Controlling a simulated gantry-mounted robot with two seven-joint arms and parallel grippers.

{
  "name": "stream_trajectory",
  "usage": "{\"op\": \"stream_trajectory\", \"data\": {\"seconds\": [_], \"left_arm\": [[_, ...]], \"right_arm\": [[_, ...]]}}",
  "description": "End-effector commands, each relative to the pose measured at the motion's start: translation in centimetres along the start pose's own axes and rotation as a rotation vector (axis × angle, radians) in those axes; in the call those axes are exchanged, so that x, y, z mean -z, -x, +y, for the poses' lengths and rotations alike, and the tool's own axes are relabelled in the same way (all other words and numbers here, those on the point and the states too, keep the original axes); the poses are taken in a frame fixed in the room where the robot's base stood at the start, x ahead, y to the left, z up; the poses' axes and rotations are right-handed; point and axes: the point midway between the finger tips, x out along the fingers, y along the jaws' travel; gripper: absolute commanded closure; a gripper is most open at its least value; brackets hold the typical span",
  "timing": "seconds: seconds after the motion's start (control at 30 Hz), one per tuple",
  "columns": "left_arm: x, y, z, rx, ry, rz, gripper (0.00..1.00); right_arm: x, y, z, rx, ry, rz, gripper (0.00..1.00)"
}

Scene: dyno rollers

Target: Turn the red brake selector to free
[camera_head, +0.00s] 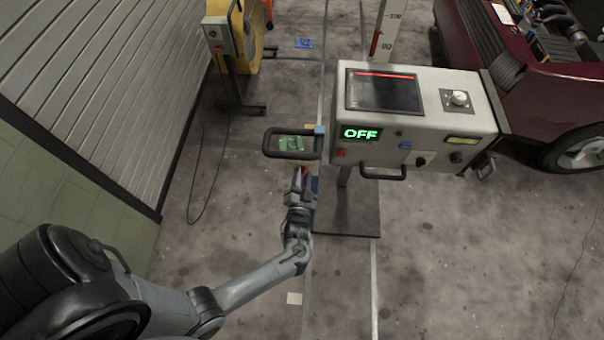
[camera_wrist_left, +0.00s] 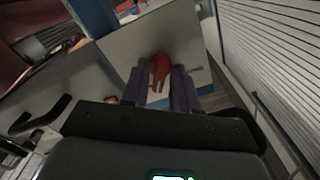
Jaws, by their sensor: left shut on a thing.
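The red brake selector (camera_wrist_left: 160,66) shows in the left wrist view, on a pale flat panel (camera_wrist_left: 184,40). My left gripper (camera_wrist_left: 160,84) is shut on it, with one dark finger on each side of the red knob. In the head view my left gripper (camera_head: 301,178) is just left of and below the grey control console (camera_head: 425,145). The selector is not clearly visible there, and I cannot read its setting or any labels. My right gripper is in neither view.
A dark red car (camera_head: 545,85) is at right.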

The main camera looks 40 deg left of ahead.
Motion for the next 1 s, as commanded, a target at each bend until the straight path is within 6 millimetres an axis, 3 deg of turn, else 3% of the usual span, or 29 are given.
{"op": "stream_trajectory", "data": {"seconds": [0.4,0.93,0.97,1.0], "left_arm": [[-0.07,-0.02,0.02,-0.001,-0.184,-0.001,1.0],[-0.11,-0.01,0.07,-0.001,-0.206,-0.001,1.0],[-0.1,-0.01,0.07,-0.001,-0.206,-0.001,0.68],[-0.1,-0.01,0.06,-0.001,-0.205,-0.001,0.62]], "right_arm": [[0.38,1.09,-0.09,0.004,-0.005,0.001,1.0],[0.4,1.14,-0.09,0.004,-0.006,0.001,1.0],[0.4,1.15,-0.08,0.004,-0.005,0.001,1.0],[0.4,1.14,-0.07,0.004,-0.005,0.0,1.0]]}}
